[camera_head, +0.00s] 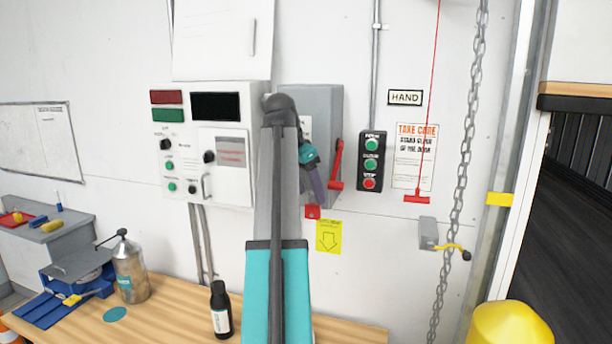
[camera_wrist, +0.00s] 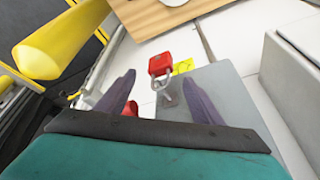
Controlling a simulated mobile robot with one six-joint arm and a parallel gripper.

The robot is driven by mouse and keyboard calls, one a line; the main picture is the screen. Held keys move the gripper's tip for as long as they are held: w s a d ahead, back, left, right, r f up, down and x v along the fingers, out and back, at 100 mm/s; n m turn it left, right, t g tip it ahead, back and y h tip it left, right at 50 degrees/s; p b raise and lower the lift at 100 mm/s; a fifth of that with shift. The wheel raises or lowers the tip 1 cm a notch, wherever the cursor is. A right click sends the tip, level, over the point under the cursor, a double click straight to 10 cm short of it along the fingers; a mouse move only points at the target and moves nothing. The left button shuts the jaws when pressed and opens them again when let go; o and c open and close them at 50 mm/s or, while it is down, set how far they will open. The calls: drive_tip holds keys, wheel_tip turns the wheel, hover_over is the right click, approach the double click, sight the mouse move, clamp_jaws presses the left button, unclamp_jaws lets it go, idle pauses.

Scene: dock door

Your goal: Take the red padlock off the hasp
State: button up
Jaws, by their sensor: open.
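The red padlock (camera_head: 312,211) hangs at the lower edge of the grey switch box (camera_head: 322,103) on the wall. In the wrist view the padlock (camera_wrist: 160,64) shows its red body and a metal shackle, which runs to a small metal hasp (camera_wrist: 168,99) on the grey box. My gripper (camera_head: 316,190) has purple fingers and is at the box front, just above the padlock in the head view. In the wrist view my gripper (camera_wrist: 159,78) is open, its fingers on either side of the padlock and apart from it. My arm hides part of the box.
A red lever (camera_head: 336,165) sticks out right of the fingers. A button station (camera_head: 371,161) and a hanging chain (camera_head: 462,190) are farther right. A control cabinet (camera_head: 225,105) stands left of the box. Below is a wooden bench (camera_head: 175,312) with a black bottle (camera_head: 220,310).

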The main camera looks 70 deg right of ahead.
drive_tip(key=shift+x, duration=1.4)
drive_tip(key=c, duration=1.2)
drive_tip(key=shift+p, duration=0.3)
drive_tip(key=shift+r+p, duration=0.5)
drive_tip(key=shift+r, duration=0.25)
drive_tip(key=shift+a, duration=0.2)
drive_tip(key=shift+s+a+p, duration=0.2)
drive_tip(key=shift+a+p, duration=1.05)
drive_tip(key=shift+a, duration=2.15)
drive_tip(key=shift+s+a+p, duration=0.2)
drive_tip(key=shift+a+p, duration=1)
drive_tip(key=shift+a, duration=2.2)
